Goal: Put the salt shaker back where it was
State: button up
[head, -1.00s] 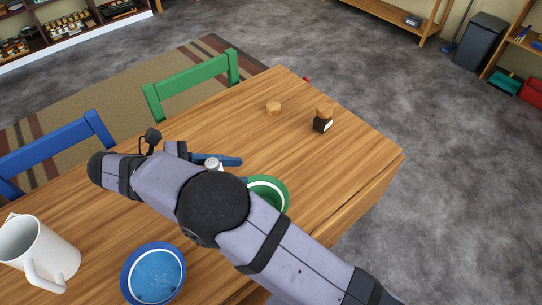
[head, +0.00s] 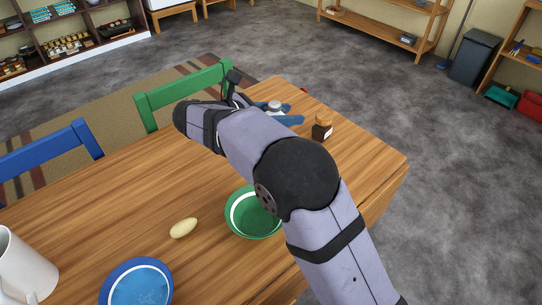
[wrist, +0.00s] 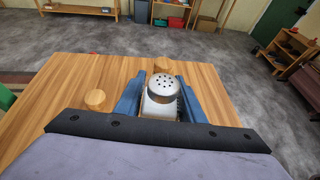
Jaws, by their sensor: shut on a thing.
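The salt shaker (wrist: 164,88) has a silver perforated cap and a pale body. It stands upright between the blue fingers of my gripper (wrist: 158,100), which are shut on it. In the head view its top (head: 274,105) shows between the fingers, at the far end of the table. I cannot tell whether its base touches the table.
A green bowl (head: 236,222), a pale oval object (head: 184,228), a blue bowl (head: 137,285) and a white jug (head: 22,268) are nearer. The wooden table (head: 110,205) is clear at middle left.

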jog(key=shift+w+a+f+n+t+y, duration=0.1)
jog(key=shift+w+a+n+t+y, duration=0.45)
jog(key=shift+a+n, duration=0.1)
jog(key=shift+f, duration=0.1)
jog(key=shift+f+b, duration=0.65)
jog(key=shift+f, duration=4.3)
jog(key=shift+f, duration=0.15)
jog(key=o, duration=1.1)
jog(key=shift+o, duration=0.2)
jog(key=shift+r, duration=0.2)
jog(key=v, duration=1.2)
jog(key=shift+f+p, duration=0.1)
jog(key=shift+p, duration=0.3)
